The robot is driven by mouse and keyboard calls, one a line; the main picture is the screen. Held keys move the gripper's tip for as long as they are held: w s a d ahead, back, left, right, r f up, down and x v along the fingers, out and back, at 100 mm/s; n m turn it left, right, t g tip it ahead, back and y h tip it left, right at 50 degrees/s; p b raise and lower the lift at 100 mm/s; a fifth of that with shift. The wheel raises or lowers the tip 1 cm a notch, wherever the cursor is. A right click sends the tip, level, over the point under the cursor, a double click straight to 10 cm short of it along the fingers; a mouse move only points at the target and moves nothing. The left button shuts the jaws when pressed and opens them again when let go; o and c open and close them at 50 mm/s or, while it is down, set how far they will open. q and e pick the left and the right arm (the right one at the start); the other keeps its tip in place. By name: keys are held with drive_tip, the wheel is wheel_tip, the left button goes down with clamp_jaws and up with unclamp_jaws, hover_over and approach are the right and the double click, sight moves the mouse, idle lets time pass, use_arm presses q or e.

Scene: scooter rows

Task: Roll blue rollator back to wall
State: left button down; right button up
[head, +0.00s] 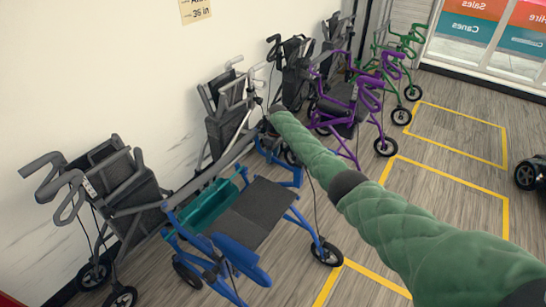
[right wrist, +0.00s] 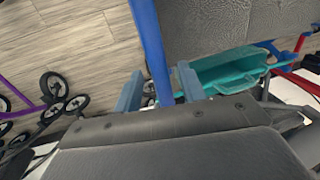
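The blue rollator (head: 233,252) stands upright in front of the wall, with a dark seat (head: 262,208) and a teal basket (head: 210,207). In the head view my right arm reaches over from the lower right, its end near the back of the rollator; the fingertips are hard to make out there. In the right wrist view the two fingers of my right gripper (right wrist: 160,86) stand on either side of a blue tube (right wrist: 152,42); whether they press on it is unclear. The teal basket (right wrist: 225,72) shows beside it. My left gripper is not in view.
A grey rollator (head: 128,208) stands at left by the wall (head: 100,60). Several dark ones are behind, with a purple one (head: 345,108) and a green one (head: 405,50) to the right. Yellow floor boxes (head: 455,180) at right look clear. A dark wheel (head: 527,175) is at the right edge.

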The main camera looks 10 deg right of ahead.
drive_tip(key=shift+s, duration=0.1)
drive_tip(key=shift+d+r, duration=0.15)
drive_tip(key=shift+r, duration=0.3)
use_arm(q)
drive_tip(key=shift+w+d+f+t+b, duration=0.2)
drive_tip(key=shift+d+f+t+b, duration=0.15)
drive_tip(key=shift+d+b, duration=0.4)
use_arm(e)
wheel_tip(320, 180, up, 7)
drive_tip(key=w, duration=0.1)
drive_tip(key=shift+d+f, duration=0.15)
drive_tip(key=shift+d, duration=0.25)
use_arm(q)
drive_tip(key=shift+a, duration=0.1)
use_arm(e)
drive_tip(key=shift+w, duration=0.1)
